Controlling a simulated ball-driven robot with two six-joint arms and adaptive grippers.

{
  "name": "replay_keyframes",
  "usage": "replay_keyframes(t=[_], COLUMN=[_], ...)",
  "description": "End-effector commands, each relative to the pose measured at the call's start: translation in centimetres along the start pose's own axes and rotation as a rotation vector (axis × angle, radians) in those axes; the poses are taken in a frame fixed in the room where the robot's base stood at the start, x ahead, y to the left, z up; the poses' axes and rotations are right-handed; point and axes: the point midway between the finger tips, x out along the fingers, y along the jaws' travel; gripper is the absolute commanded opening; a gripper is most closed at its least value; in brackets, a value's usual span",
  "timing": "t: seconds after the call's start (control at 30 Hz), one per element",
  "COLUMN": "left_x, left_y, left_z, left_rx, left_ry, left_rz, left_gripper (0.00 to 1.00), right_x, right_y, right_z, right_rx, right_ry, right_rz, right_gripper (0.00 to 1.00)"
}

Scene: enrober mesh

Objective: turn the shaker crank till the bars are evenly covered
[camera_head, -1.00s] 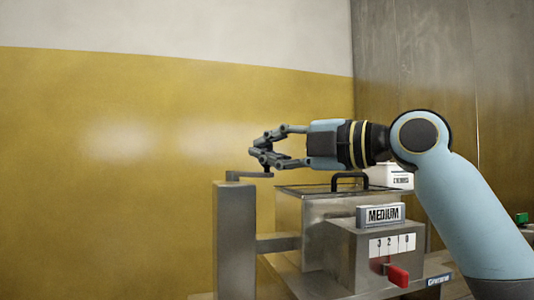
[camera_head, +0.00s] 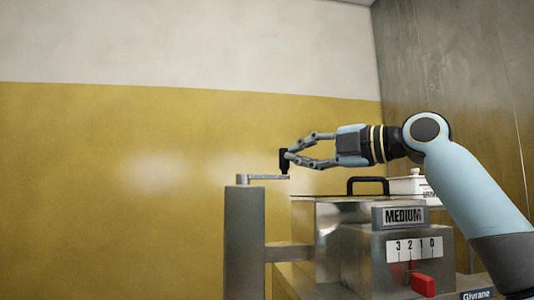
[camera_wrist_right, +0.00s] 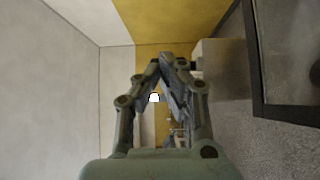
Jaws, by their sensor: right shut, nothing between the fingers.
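The shaker crank has an upright black handle (camera_head: 284,161) at the end of a flat metal arm (camera_head: 262,177) on top of a grey post (camera_head: 245,235). The crank arm points right in the head view. My right gripper (camera_head: 290,156) is shut and empty, its fingertips at the right side of the handle; I cannot tell if they touch it. In the right wrist view the fingers (camera_wrist_right: 163,62) come together at the tips. My left gripper is in neither view. No bars are visible.
Right of the post stands a metal box (camera_head: 305,215) with a black lid handle (camera_head: 367,180). In front are a "MEDIUM" sign (camera_head: 400,216), a numbered scale (camera_head: 413,248) and a red lever (camera_head: 423,285). A white container (camera_head: 408,186) stands behind. The wall side left is clear.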

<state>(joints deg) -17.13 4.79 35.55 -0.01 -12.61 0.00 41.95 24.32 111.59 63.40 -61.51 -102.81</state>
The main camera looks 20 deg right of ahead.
Motion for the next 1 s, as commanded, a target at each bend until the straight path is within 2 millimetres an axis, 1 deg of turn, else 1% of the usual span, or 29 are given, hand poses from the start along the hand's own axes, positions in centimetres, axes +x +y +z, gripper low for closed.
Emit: replay_keyframes(t=[0.1, 0.2, 0.53, 1.0], left_x=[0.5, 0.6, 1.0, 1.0], left_y=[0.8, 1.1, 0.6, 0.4], left_z=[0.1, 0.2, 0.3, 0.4], left_rx=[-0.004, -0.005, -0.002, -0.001], left_ry=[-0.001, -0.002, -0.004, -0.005], left_rz=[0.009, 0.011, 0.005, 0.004], left_gripper=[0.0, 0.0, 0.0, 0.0], right_x=[0.4, 0.7, 1.3, 1.5], right_y=[-0.1, -0.1, 0.0, 0.0], right_z=[0.7, 1.1, 1.8, 1.9], right_rx=[0.001, 0.001, 0.0, 0.0], right_ry=[0.0, 0.0, 0.0, 0.0], right_rz=[0.0, 0.001, 0.001, 0.0], right_gripper=[0.0, 0.0, 0.0, 0.0])
